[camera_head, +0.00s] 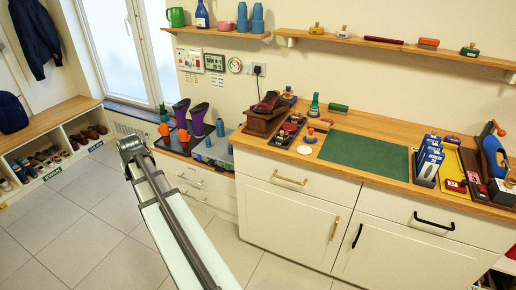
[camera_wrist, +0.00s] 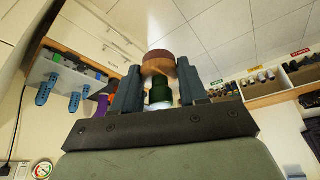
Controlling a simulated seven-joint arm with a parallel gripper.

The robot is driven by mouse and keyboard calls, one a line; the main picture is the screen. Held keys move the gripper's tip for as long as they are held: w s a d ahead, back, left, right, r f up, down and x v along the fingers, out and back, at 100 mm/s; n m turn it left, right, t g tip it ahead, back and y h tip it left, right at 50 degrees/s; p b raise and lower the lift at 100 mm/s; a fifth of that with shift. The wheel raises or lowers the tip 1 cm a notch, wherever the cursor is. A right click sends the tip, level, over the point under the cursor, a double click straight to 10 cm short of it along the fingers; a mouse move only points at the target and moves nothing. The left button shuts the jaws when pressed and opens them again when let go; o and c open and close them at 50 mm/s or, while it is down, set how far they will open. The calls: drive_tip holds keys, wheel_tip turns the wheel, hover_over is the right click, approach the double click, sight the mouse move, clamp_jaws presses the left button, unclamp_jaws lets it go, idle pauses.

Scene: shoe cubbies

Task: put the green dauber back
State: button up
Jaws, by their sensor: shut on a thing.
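In the wrist view my gripper (camera_wrist: 159,76) is shut on the green dauber (camera_wrist: 160,91), which shows a brown, wood-like round end and a dark green part between the two fingers. Part of it is hidden by the fingers and the gripper's body. It is held in the air, clear of any surface. I cannot make out the gripper or the held dauber in the head view, where only part of my arm shows. A dark tray (camera_head: 287,136) with small round items stands on the wooden counter (camera_head: 226,118).
A green mat (camera_head: 354,158) lies on the counter with bare space on it. A brown shoe on a wooden box (camera_head: 262,122) stands beside the tray. Blue boxes (camera_head: 429,160) stand at the right. Wall shelves (camera_head: 385,42) run above. Purple boot shapes (camera_head: 198,119) stand at the left.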

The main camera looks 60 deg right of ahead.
drive_tip(key=s+d+r+m+h, duration=0.1)
drive_tip(key=s+d, duration=0.3)
drive_tip(key=d, duration=0.4)
drive_tip(key=s+d+r+m, duration=0.1)
drive_tip(key=s+d+m, duration=0.1)
drive_tip(key=s+d, duration=0.35)
wheel_tip(320, 180, up, 11)
drive_tip(key=m+g+h, duration=0.1)
drive_tip(key=m+g, duration=0.3)
drive_tip(key=m, duration=0.4)
hover_over(305, 149)
drive_tip(key=w, duration=0.1)
drive_tip(key=shift+s+a+f+m+g, duration=0.1)
drive_tip(key=shift+s+a+f+m, duration=0.2)
drive_tip(key=shift+f, duration=1.5)
drive_tip(key=shift+a+f+m+g, duration=0.15)
drive_tip(key=shift+f+m, duration=0.3)
drive_tip(key=shift+f, duration=1.4)
drive_tip(key=shift+s+a+f+m+g, duration=0.1)
drive_tip(key=shift+s+a+f+m, duration=0.2)
drive_tip(key=shift+f, duration=1.5)
drive_tip(key=shift+w+d, duration=0.1)
drive_tip(key=shift+w, duration=0.05)
drive_tip(key=o, duration=0.9)
drive_tip(key=shift+f, duration=0.15)
drive_tip(key=shift+o, duration=0.2)
